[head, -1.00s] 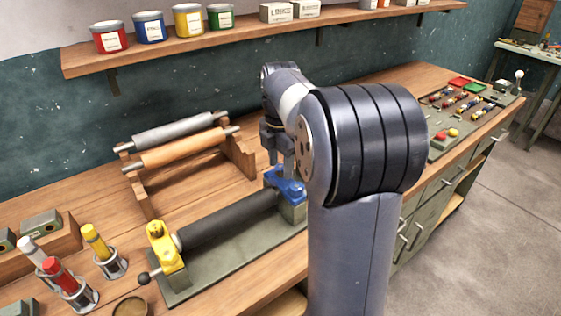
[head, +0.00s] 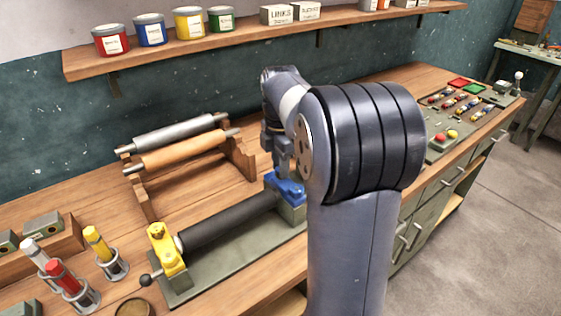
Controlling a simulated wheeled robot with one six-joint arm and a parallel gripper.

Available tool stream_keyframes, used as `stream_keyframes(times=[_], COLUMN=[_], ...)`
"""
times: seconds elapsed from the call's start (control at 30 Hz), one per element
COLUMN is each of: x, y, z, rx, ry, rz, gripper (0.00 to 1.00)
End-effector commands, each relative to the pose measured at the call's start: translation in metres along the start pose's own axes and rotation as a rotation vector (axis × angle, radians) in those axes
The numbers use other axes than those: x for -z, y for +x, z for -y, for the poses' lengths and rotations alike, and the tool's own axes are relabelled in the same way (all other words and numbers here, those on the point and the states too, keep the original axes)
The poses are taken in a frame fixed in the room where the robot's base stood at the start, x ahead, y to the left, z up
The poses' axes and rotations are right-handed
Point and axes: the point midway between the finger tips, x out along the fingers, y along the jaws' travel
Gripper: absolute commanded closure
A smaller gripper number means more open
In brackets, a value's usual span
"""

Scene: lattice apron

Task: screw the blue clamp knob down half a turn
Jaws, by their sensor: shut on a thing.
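The blue clamp (head: 287,186) sits on the grey-green block at the right end of the black roller (head: 228,222). Its knob is mostly hidden by my gripper and arm. My gripper (head: 285,170) points down over the blue clamp and is shut on what appears to be its knob. The fingertips are small and partly covered, so the exact contact and the knob's turn angle do not show. The yellow clamp (head: 167,248) stands at the roller's left end.
A wooden rack with a grey roller (head: 172,133) and an orange-brown roller (head: 183,150) stands behind. Holders with red (head: 62,274) and yellow (head: 97,242) tubes stand front left. A shelf (head: 270,40) with cans hangs above. A button panel (head: 440,142) lies at right.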

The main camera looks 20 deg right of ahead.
Motion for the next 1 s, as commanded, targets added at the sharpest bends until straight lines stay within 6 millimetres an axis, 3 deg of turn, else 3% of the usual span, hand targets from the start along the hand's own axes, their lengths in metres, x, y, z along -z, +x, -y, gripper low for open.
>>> stream_keyframes(times=[1.0], x=[-0.0002], y=[-0.0018], z=[0.0001], rx=[0.001], ry=[0.944], rz=[0.001], gripper=[0.98])
